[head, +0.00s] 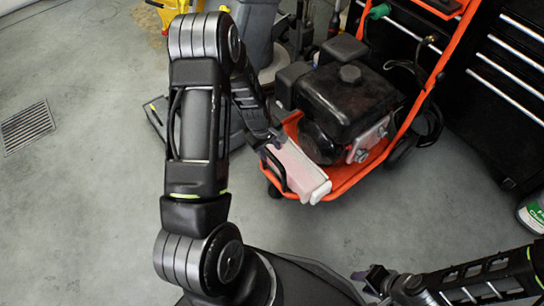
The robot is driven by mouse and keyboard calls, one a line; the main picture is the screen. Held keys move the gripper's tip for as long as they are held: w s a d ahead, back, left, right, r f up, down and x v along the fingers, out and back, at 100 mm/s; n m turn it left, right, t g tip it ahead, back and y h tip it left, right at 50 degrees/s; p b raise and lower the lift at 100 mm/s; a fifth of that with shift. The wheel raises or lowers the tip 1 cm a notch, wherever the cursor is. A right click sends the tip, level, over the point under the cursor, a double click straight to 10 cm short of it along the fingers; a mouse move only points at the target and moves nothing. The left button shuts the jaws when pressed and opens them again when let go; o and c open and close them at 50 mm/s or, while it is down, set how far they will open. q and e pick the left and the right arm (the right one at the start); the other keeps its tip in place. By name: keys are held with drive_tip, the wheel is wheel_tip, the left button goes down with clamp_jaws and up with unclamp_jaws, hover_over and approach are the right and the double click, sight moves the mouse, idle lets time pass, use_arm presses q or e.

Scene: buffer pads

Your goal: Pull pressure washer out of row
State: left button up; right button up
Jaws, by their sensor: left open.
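The pressure washer (345,95) has an orange tube frame, a black engine and a pale pinkish-white block at its front left. It stands on the floor at upper right, in front of the black cabinet. My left gripper (270,142) is open at the washer's front left corner, beside the pale block. A dark curved bar lies there too. I cannot tell whether the fingers touch the frame or are around any part of it. My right gripper (370,281) is low in the picture, apart from the washer, with nothing visible in it; its jaw opening is unclear.
A black drawer cabinet (480,75) stands behind and right of the washer. A grey machine (254,35) and a yellow item (170,12) stand at its left. A white and green container (533,212) is at the right edge. The floor in front is clear.

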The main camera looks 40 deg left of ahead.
sight(273, 157)
use_arm(q)
drive_tip(key=f, duration=0.2)
drive_tip(key=w+f+b, duration=0.1)
drive_tip(key=f, duration=0.1)
drive_tip(key=shift+d+f, duration=0.15)
drive_tip(key=shift+f, duration=0.15)
drive_tip(key=shift+c, duration=0.2)
clamp_jaws()
idle(0.9)
